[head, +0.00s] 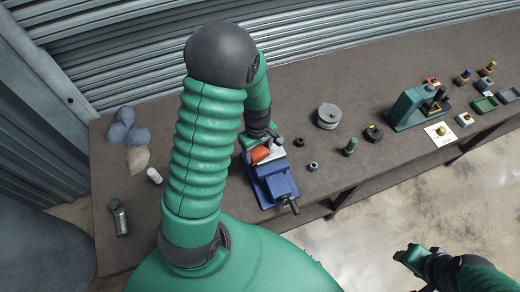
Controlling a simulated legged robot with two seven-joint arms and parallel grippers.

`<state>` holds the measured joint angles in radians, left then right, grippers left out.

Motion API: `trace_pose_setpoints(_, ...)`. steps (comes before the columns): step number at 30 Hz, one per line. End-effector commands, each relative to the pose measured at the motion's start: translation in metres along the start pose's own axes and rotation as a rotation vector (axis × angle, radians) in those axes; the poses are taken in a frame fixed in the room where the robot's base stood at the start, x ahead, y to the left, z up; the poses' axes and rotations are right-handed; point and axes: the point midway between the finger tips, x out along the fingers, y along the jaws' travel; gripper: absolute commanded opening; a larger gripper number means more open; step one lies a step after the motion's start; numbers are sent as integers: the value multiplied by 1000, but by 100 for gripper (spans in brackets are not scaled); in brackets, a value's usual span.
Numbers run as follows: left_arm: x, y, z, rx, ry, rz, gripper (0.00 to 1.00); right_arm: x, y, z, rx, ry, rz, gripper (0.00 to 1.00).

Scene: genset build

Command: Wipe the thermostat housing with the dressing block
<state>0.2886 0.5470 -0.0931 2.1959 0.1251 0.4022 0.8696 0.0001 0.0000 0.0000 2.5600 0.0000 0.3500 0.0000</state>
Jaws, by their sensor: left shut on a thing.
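My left gripper (262,141) reaches down from my green arm to the blue vise (275,184) near the table's middle front. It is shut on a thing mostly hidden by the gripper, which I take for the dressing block. An orange-red rounded piece (260,155) shows just below the gripper, at the vise's back end, beside a pale grey surface. I cannot tell for sure which of these is the thermostat housing, or whether block and housing touch. My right gripper (407,257) hangs at the lower right, beyond the table's front edge; its opening is unclear.
Grey rags (125,131), a tan cloth (137,160), a white-capped cylinder (155,176) and a grey tool (119,218) lie left. Right are a grey round part (328,116), small nuts, a green-capped part (350,147), a green press-like stand (408,109) and small trays (485,104).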

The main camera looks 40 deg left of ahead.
Motion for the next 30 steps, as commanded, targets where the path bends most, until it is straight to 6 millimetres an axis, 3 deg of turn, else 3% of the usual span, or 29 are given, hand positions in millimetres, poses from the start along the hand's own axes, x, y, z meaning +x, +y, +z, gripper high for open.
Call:
trace_pose_setpoints(17,-69,0,0,0,-1,-2,20,-63,0,-15,0,0,0,45)
trace_pose_setpoints(30,-69,0,0,0,-1,-1,20,-62,0,-15,0,0,0,45)
